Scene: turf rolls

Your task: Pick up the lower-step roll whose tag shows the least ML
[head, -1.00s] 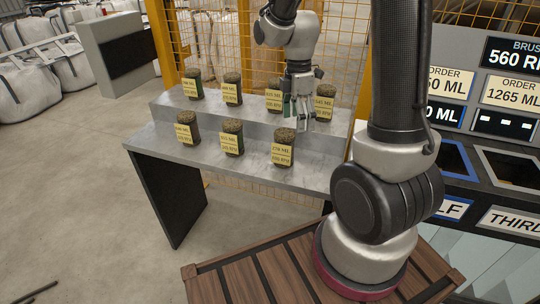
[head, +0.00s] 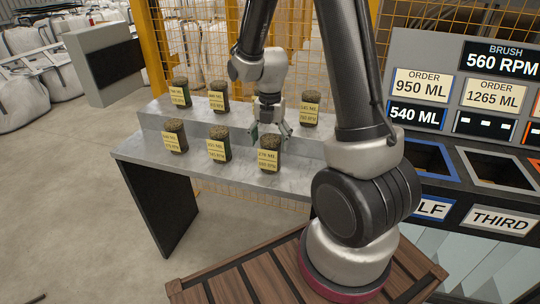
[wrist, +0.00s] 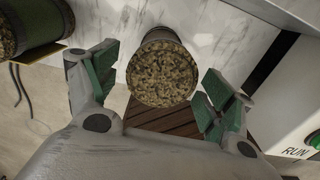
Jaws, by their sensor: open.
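Three turf rolls with yellow tags stand upright on the lower step: left (head: 174,135), middle (head: 219,145) and right (head: 268,158). Their tag figures are too small and blurred to read surely. My gripper (head: 270,130) is open and points down at the top of the right roll. In the wrist view, a roll's round speckled top (wrist: 162,75) shows between the open green-padded fingers, with gaps on both sides. That roll's tag is hidden there. Another roll (wrist: 18,25) with a yellow tag edge shows at the upper left.
Several tagged rolls stand on the upper step, including left (head: 180,93), second (head: 218,97) and right (head: 310,108); one behind my gripper is mostly hidden. The grey stepped stand (head: 190,180) has bare room in front. A bin panel (head: 500,180) with order signs stands at right.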

